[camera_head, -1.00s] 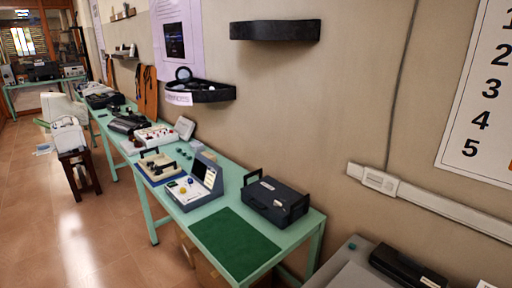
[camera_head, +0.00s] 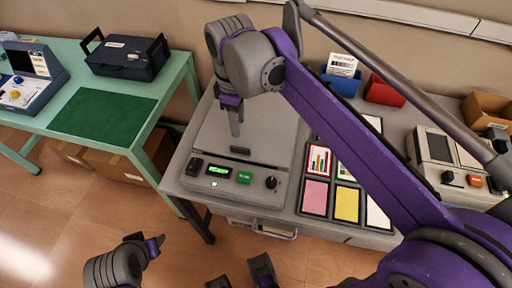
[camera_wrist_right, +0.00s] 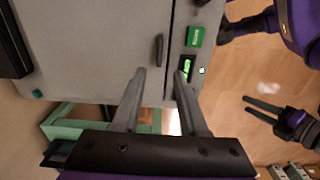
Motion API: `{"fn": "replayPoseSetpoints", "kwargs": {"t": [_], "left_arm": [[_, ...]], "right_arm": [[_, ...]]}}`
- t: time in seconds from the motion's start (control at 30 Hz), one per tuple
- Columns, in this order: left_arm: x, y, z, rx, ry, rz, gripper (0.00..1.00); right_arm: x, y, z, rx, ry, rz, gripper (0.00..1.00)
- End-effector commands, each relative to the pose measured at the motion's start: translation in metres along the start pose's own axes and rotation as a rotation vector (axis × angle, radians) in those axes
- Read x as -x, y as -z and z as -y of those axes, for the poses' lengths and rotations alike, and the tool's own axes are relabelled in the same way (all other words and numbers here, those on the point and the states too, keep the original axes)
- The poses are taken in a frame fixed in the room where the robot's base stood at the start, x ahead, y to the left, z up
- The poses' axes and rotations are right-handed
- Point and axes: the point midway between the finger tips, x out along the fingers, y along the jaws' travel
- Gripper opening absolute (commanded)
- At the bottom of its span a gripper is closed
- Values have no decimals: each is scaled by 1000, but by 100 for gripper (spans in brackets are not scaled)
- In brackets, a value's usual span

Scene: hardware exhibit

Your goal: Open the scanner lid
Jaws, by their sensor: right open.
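The scanner (camera_head: 222,197) is a grey flat box on a grey table, with a front panel carrying a green display and green button. Its lid (camera_head: 270,125) lies shut, with a dark handle (camera_head: 235,150) at its front edge. My right gripper (camera_head: 236,132) points down over the lid, just behind the handle. In the right wrist view, its open fingers (camera_wrist_right: 161,74) stand apart and empty, with the handle (camera_wrist_right: 159,50) beyond the tips; I cannot tell whether they touch the lid. My left gripper (camera_wrist_right: 247,105) is open and empty, away from the scanner's front.
Colour cards (camera_head: 346,203) lie right of the scanner, partly behind my right arm. Blue (camera_head: 340,82) and red (camera_head: 384,91) bins stand behind. Another device (camera_head: 436,145) is at right. A green table (camera_head: 60,80) with a dark case (camera_head: 125,57) stands left.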

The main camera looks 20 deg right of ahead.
Motion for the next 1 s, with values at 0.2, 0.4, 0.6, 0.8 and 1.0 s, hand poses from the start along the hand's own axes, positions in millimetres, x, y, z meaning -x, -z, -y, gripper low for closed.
{"fn": "replayPoseSetpoints", "kwargs": {"t": [0.2,0.4,0.6,0.8,1.0], "left_arm": [[-3,-2,0,0,0,1,50],[-7,-5,0,0,0,3,50],[-11,-7,0,0,0,4,50],[-12,-8,0,0,0,5,50],[-12,-8,0,0,0,5,50]], "right_arm": [[-14,4,-1,29,10,10,42],[-52,3,-1,27,10,9,42],[-87,2,0,26,9,8,42],[-104,2,0,26,9,8,42],[-107,2,0,26,9,8,42]]}}
